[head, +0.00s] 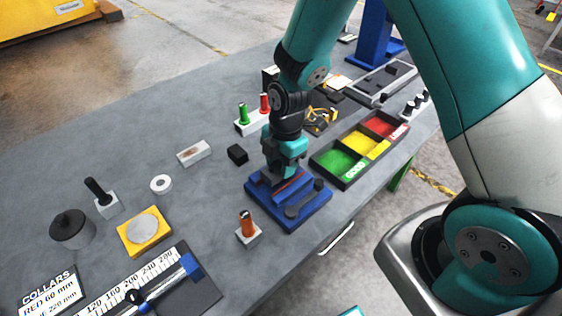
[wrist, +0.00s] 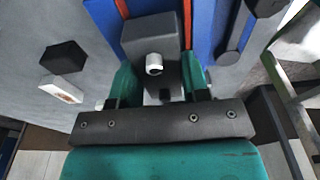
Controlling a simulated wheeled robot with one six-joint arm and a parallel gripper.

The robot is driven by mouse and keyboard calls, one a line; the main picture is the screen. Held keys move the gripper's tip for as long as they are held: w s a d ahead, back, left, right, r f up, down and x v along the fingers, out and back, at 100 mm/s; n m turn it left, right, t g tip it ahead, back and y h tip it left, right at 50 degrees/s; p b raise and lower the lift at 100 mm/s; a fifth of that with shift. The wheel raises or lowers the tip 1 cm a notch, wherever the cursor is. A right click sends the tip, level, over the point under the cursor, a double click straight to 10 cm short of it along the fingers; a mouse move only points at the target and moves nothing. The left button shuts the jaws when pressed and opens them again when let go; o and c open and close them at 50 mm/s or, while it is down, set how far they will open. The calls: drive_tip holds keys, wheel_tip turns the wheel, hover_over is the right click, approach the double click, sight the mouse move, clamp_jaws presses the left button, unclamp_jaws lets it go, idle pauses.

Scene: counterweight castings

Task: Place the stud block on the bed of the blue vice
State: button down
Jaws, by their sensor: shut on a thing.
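The stud block (wrist: 151,36) is a dark grey block with a pale round stud, seen between my fingers in the wrist view. My gripper (wrist: 160,82) is shut on it. In the head view my gripper (head: 283,172) points down over the blue vice (head: 258,203), and the block is mostly hidden there. The vice also shows in the wrist view (wrist: 204,30), with orange strips on both sides of the block. A dark handle lies along the vice's right side. I cannot tell whether the block touches the bed.
A tray with green, yellow and red compartments (head: 346,182) stands right of the vice. An orange peg on a white base (head: 247,231) stands close in front. A black block (head: 237,154) and a peg stand (head: 251,124) are behind.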

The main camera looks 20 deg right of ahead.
drive_tip(key=shift+f, duration=0.25)
drive_tip(key=shift+f+b, duration=0.45)
drive_tip(key=shift+f, duration=0.1)
drive_tip(key=shift+f, duration=0.1)
drive_tip(key=c, duration=0.6)
unclamp_jaws()
